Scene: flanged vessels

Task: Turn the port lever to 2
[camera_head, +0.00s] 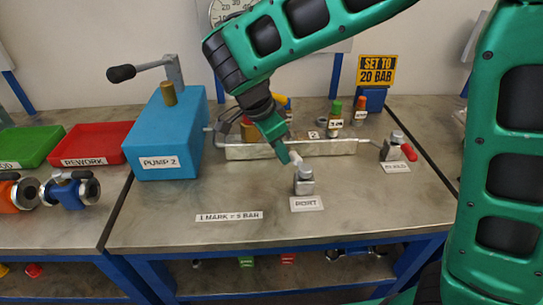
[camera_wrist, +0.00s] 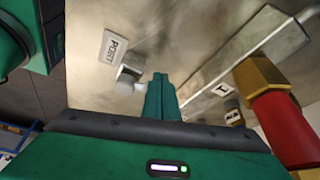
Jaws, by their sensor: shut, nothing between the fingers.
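The port valve (camera_head: 304,181) is a small metal block on the bench behind its PORT label (camera_head: 306,204). Its pale lever (camera_head: 296,158) points back and slightly left, toward the manifold bar. My gripper (camera_head: 284,156) is shut and empty, with its fingertips right beside the lever's end. In the wrist view the shut fingers (camera_wrist: 160,97) are beside the pale lever tip (camera_wrist: 139,88), with the valve (camera_wrist: 128,74) and PORT label (camera_wrist: 113,47) beyond. I cannot tell whether they touch. A number plate reading 2 (camera_head: 314,134) stands at the manifold bar (camera_head: 260,151).
A blue PUMP 2 box (camera_head: 165,140) with a black-knobbed handle stands left. A valve with a red lever (camera_head: 408,152) is at right. Capped fittings (camera_head: 335,118) stand behind the bar. The bench front around the mark label (camera_head: 229,216) is clear.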

